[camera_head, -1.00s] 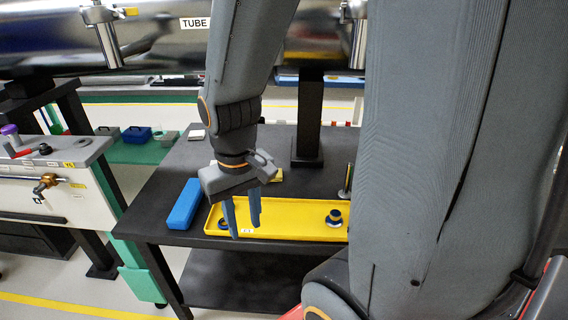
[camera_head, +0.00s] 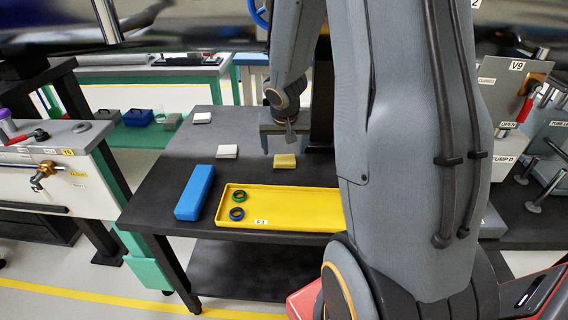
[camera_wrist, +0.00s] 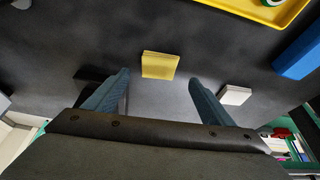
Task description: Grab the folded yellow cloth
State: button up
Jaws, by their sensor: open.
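The folded yellow cloth (camera_head: 285,161) lies flat on the dark table behind the yellow tray. In the wrist view the cloth (camera_wrist: 160,65) is ahead of my gripper, a little beyond the fingertips and roughly centred between them. My gripper (camera_wrist: 157,80) is open, with its two blue fingers spread and nothing between them. In the head view my gripper (camera_head: 278,142) hangs just behind and above the cloth, its fingers partly hidden by their small size.
A yellow tray (camera_head: 290,208) with green and blue rings stands at the table's front. A blue box (camera_head: 195,192) lies left of it. White folded cloths (camera_head: 227,152) and (camera_head: 202,118) lie left of the yellow one. A dark post stands behind my arm.

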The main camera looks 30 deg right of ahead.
aim_at(285, 159)
jog(key=b+x, duration=0.2)
jog(key=x, duration=0.3)
jog(key=shift+s+f+b, duration=0.1)
jog(key=shift+f+b, duration=0.15)
jog(key=shift+b, duration=0.05)
jog(key=c, duration=1.1)
jog(key=shift+c, duration=0.2)
jog(key=shift+r, duration=0.15)
